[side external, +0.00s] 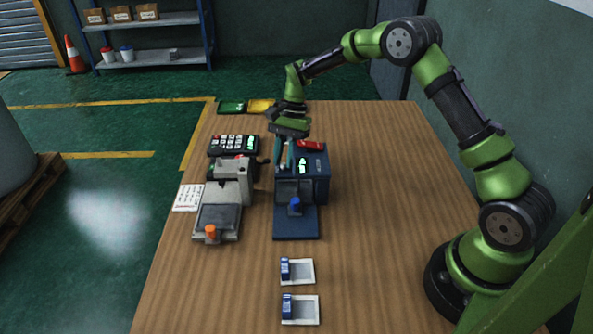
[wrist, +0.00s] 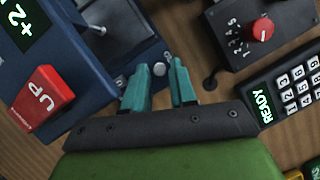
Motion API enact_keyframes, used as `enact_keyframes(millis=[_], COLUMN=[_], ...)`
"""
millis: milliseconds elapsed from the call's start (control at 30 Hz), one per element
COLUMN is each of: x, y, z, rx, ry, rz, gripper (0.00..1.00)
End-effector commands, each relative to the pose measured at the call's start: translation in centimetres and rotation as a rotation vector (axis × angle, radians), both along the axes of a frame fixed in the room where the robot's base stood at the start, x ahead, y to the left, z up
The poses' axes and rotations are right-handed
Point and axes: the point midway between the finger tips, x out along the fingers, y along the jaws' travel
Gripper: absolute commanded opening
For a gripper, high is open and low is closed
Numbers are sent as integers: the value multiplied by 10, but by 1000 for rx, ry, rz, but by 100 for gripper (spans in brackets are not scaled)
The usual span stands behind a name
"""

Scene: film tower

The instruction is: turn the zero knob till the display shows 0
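The blue instrument (side external: 318,187) stands mid-table; in the wrist view its body (wrist: 85,75) fills the left. Its lit display (wrist: 27,22) reads +2, with the right end cut off by the edge. The display also shows in the side view (side external: 302,166), too small to read. A small round silver knob (wrist: 160,69) shows at the instrument's edge, between the fingertips; I cannot tell whether this is the zero knob. My gripper (wrist: 161,72) points at it with teal fingers apart and a gap visible. In the side view my gripper (side external: 284,165) is at the instrument's far left corner.
A red UP rocker (wrist: 44,97) sits on the blue instrument. A dark box with a red numbered dial (wrist: 262,30) and a keypad reading READY (wrist: 263,105) are close on the right. A grey device (side external: 232,190) stands left; two small trays (side external: 305,272) (side external: 308,310) lie in front.

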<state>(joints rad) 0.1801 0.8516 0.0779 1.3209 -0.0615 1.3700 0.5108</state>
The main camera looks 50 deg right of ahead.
Motion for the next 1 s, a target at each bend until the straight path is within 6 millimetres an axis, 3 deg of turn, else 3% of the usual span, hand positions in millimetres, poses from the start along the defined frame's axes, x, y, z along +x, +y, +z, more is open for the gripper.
enact_keyframes(millis=[33, 200, 433, 733, 1000], x=[0, 0, 1, 4, 4], y=[0, 0, 0, 2, 1], z=[0, 0, 0, 0, 1], rx=[0, 0, 0, -1, 0], ry=[0, 0, -1, -1, -2], rz=[0, 0, 32, 347, 422], gripper=[26, 0, 0, 0, 0])
